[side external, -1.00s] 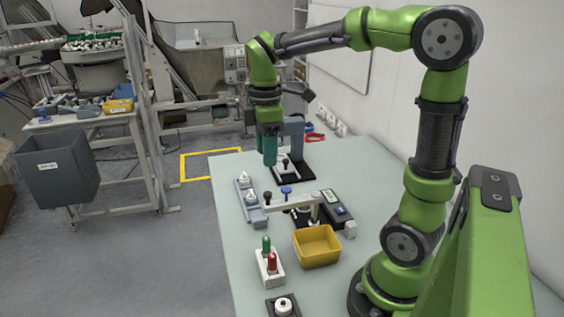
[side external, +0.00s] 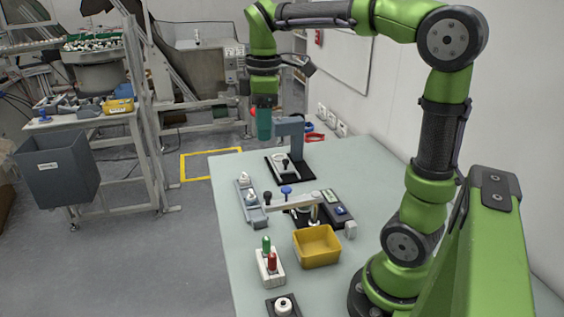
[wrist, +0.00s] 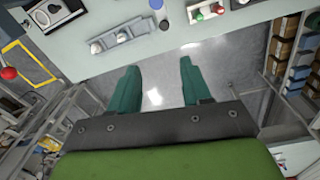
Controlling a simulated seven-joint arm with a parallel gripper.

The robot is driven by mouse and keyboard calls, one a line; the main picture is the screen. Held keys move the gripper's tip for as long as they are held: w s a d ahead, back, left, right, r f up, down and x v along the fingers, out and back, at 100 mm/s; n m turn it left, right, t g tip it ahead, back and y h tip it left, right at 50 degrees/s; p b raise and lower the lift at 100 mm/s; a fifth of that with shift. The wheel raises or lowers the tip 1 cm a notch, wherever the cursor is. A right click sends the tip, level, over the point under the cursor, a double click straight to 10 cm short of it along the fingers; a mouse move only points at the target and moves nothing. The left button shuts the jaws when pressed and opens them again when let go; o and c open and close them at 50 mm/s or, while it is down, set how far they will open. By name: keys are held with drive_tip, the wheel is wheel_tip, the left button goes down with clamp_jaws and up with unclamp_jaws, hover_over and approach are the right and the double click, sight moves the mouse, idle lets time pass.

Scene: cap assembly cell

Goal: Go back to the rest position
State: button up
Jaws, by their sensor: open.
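My gripper (side external: 263,124) hangs pointing down over the far left part of the table, well above the surface, in the side external view. In the wrist view its two green fingers (wrist: 162,92) stand apart with nothing between them. Below the fingers the wrist view shows grey floor and the table edge.
On the pale table (side external: 360,170) stand a grey press on a black base (side external: 292,150), a grey holder with white caps (side external: 247,198), a fixture with a lever (side external: 300,204), a yellow bin (side external: 317,246), and a white block with green and red pieces (side external: 270,268). A wall borders the right.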

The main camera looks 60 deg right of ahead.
drive_tip(key=s+a+f+m+t+y, duration=0.2)
drive_tip(key=s+a+f+m+t, duration=0.3)
drive_tip(key=s+a+m, duration=0.4)
drive_tip(key=shift+s+a+m+t, duration=0.15)
drive_tip(key=shift+a+m+t, duration=0.15)
drive_tip(key=shift+m+t, duration=0.65)
